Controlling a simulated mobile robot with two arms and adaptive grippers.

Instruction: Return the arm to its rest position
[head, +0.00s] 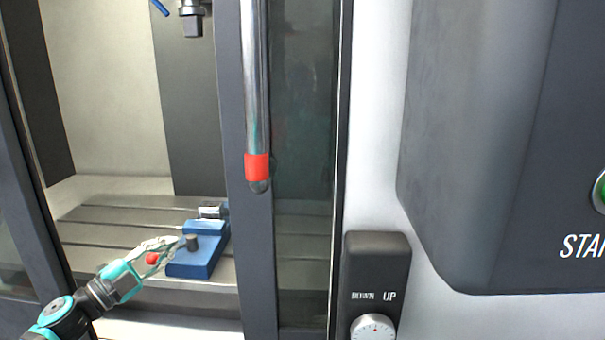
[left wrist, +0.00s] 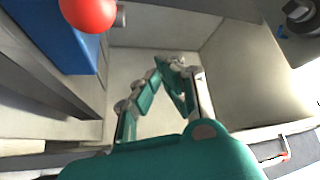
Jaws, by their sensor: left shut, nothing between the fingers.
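My left gripper (head: 172,245) reaches in from the lower left through the open doorway of a machine. Its fingers are shut and empty, beside the near left side of a blue vise (head: 195,262). In the left wrist view the closed fingertips (left wrist: 176,62) meet with nothing between them. A red ball knob (head: 152,259) shows by the fingers; in the left wrist view the red ball (left wrist: 88,14) is at the upper left, apart from the fingertips, in front of the blue vise (left wrist: 45,35). A short dark cylinder (head: 193,243) stands on the vise. My right gripper is not in view.
The door frame (head: 242,240) with its steel handle (head: 257,95) and red band stands right of the gripper. A slotted bed (head: 115,212) lies under the vise. A spindle (head: 192,20) hangs above. A control panel (head: 485,150) and knob box (head: 376,255) are at right.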

